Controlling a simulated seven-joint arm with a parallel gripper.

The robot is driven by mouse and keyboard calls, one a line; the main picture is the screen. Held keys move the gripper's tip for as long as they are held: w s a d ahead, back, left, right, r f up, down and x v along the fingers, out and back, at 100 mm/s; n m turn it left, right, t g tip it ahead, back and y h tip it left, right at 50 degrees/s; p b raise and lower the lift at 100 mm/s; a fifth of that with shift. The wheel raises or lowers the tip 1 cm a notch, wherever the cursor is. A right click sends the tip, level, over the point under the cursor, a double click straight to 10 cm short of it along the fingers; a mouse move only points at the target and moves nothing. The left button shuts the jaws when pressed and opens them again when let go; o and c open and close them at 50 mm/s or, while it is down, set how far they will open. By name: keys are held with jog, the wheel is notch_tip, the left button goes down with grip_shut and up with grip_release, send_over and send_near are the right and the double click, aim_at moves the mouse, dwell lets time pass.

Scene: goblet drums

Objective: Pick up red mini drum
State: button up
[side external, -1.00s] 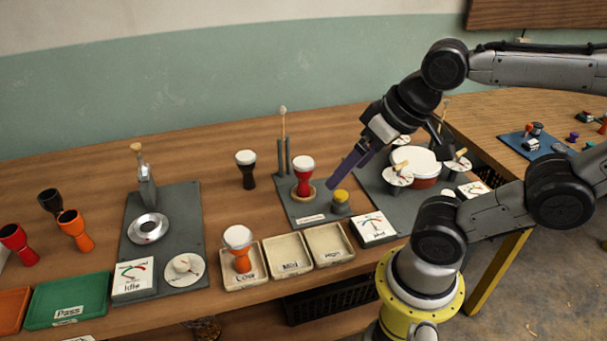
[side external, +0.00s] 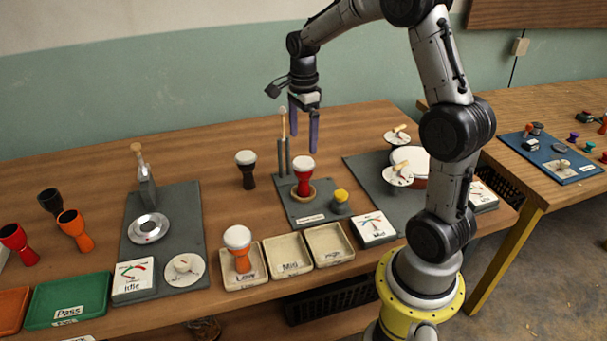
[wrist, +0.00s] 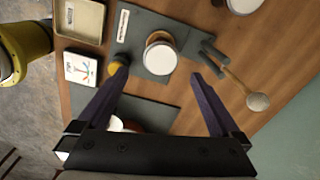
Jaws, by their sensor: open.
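A red mini drum (side external: 302,175) with a white head stands upright in a round holder on a small grey station board (side external: 308,214). In the wrist view its white head (wrist: 161,56) faces the camera, with its body mostly hidden beneath. My gripper (side external: 303,142) hangs above the drum, fingers pointing down, open and empty. In the wrist view the two purple fingers (wrist: 160,75) are spread wide, and the drum appears between and just beyond their tips. Another red drum (side external: 18,243), open-topped, leans at the far left.
A striker on posts (side external: 283,150) stands close behind the drum, and a yellow button (side external: 341,196) sits at front right. A black drum (side external: 247,172) stands to the left. An orange drum (side external: 239,255) occupies the Low tray; the Mid tray (side external: 287,254) is empty.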

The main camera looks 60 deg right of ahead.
aim_at(305, 162)
jog(key=shift+s+d+f, duration=0.15)
jog(key=shift+d+f, duration=0.15)
jog(key=shift+f, duration=0.2)
notch_tip(305, 162, down, 8)
jog(key=shift+r, duration=0.1)
jog(key=shift+f, duration=2.7)
jog(key=shift+w, duration=0.2)
jog(key=c, duration=1.5)
jog(key=shift+r, duration=0.1)
jog(key=shift+r, duration=0.1)
